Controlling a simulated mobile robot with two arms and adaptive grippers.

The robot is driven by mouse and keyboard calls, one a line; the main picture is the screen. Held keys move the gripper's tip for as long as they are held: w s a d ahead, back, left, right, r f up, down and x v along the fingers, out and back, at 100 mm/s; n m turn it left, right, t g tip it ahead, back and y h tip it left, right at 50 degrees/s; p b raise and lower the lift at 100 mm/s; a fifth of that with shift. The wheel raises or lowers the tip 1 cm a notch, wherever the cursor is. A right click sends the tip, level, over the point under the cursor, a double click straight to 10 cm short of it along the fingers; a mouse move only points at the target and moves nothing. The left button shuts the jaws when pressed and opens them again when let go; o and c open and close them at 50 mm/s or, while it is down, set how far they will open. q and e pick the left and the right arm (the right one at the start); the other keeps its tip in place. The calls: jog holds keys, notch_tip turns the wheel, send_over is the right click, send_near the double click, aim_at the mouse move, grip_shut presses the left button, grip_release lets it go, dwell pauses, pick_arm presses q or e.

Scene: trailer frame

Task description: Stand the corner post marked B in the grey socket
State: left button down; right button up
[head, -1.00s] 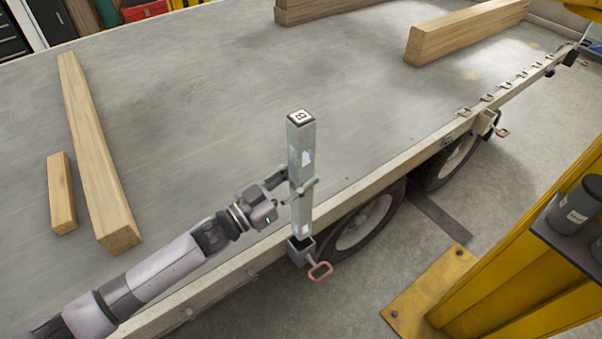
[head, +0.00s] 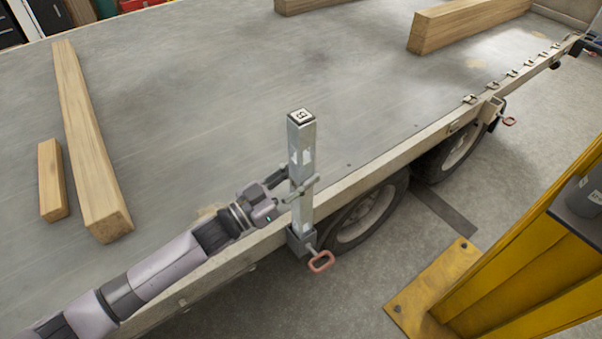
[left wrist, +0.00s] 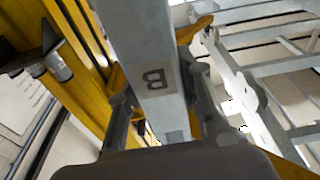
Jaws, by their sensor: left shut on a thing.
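The corner post (head: 302,155) is a grey square tube with a B label on its top. It stands about upright at the trailer's near side edge. In the left wrist view the post (left wrist: 155,55) shows a B label on its side. My left gripper (head: 302,187) is shut on the post around mid-height, a finger on each side. The grey socket (head: 298,243) is on the trailer's side rail, with a red-handled pin (head: 321,261) beside it. The post's lower end meets the socket mouth and looks inside it; its depth is hidden. My right gripper is not in view.
Timber beams lie on the trailer bed (head: 220,110): a long one (head: 88,140) and a short one (head: 52,180) at left, others at the back. Wheels (head: 365,220) sit below the rail. A yellow frame (head: 520,270) stands at right. The bed around the post is clear.

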pick_arm(q)
jog(key=shift+f+b, duration=1.05)
jog(key=shift+f, duration=0.2)
jog(key=shift+f+b, duration=1.45)
jog(key=shift+f, duration=0.7)
jog(key=c, duration=1.1)
grip_release()
jog(key=shift+o, duration=0.2)
